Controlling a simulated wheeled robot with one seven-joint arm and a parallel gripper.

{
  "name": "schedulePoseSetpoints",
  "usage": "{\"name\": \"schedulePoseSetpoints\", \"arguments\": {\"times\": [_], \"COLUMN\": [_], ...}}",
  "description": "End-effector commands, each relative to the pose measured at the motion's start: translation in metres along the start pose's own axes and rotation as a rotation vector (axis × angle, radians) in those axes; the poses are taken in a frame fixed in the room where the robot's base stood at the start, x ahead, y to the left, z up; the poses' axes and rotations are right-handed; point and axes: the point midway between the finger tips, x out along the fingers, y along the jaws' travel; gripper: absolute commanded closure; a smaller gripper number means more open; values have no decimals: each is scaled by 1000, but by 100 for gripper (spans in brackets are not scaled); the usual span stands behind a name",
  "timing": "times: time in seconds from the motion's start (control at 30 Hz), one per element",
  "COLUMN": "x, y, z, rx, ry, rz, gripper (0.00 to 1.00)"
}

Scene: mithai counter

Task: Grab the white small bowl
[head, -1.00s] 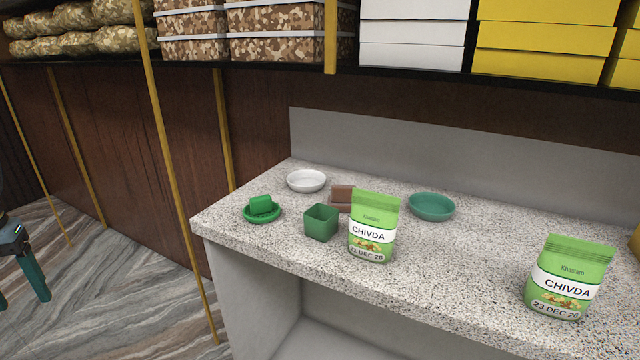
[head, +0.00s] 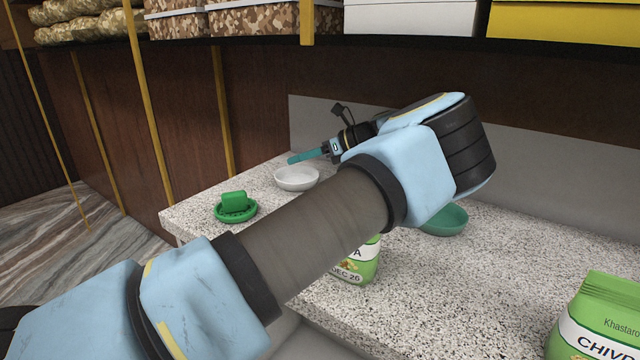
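The white small bowl (head: 296,179) stands upright near the back left of the speckled counter. Only one finger shows clearly, seen from the side, so I cannot tell whether the gripper is open or shut. I see no contact with the bowl. My arm crosses the picture and hides the middle of the counter.
A green dish with a green block (head: 235,206) is at the counter's left end. A teal bowl (head: 445,220) is partly behind my arm. One chivda packet (head: 359,263) is half hidden; another (head: 595,318) stands front right. A wall rises behind the counter.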

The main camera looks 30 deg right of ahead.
Motion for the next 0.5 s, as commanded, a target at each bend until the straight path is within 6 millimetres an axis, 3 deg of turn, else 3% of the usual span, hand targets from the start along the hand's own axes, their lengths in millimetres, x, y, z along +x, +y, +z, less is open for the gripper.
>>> {"name": "schedulePoseSetpoints", "arguments": {"times": [0.03,0.1,0.2,0.3,0.5], "x": [-23,-45,-61,-61,-40], "y": [-4,-5,-6,-6,-6], "z": [-12,-21,-28,-29,-27], "rx": [38,77,107,117,117], "ry": [-21,-37,-48,-52,-53], "rz": [-23,-39,-51,-53,-53], "gripper": [73,73,73,73,73]}}
